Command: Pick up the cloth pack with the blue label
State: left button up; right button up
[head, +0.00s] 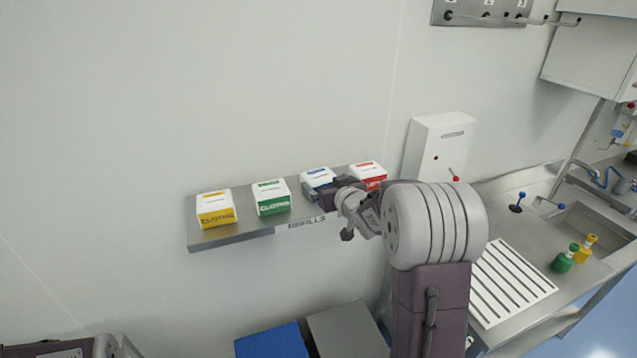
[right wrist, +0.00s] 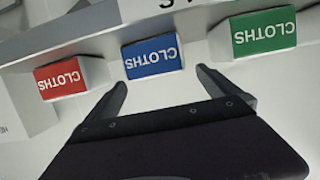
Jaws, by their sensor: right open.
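The cloth pack with the blue label (head: 317,177) sits on the wall shelf (head: 240,236), between the green pack (head: 271,197) and the red pack (head: 369,173). My right gripper (head: 321,192) is at its front and hides part of it. In the right wrist view, the blue-labelled pack (right wrist: 152,57) appears upside down, ahead of and between the two open fingers of my right gripper (right wrist: 162,82). Nothing is between the fingertips, and the pack looks a little beyond them. My left gripper is not clearly seen; only part of my body shows at the lower left.
A yellow pack (head: 215,209) stands at the shelf's left end. In the right wrist view, the red pack (right wrist: 70,78) and green pack (right wrist: 264,34) flank the blue one, with gaps between. A white wall box (head: 437,148) and a sink counter (head: 500,210) lie to the right.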

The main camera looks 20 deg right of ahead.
aim_at(322, 177)
jog(key=shift+w+d+f, duration=0.15)
jog(key=shift+w, duration=0.05)
jog(key=shift+w+p, duration=0.35)
jog(key=shift+p, duration=0.05)
jog(key=p+x, duration=0.2)
jog(key=x, duration=0.1)
jog(key=shift+w, duration=0.15)
jog(key=shift+w+d+f, duration=0.1)
jog(key=shift+w+f, duration=0.25)
jog(key=shift+w, duration=0.05)
jog(key=shift+s+r, duration=0.1)
jog(key=shift+s, duration=0.1)
jog(key=c, duration=1.4)
jog(key=shift+w, duration=0.15)
jog(key=shift+c, duration=0.6)
notch_tip(322, 177, up, 5)
jog(key=shift+f+b, duration=0.2)
jog(key=shift+b, duration=0.35)
jog(key=s+d+r+p, duration=0.1)
jog(key=s+d+r, duration=0.1)
jog(key=s, duration=0.3)
jog(key=s+d+r, duration=0.2)
jog(key=s+r, duration=0.2)
jog(key=s, duration=0.2)
jog(key=shift+r+p, duration=0.2)
jog(key=shift+p, duration=0.15)
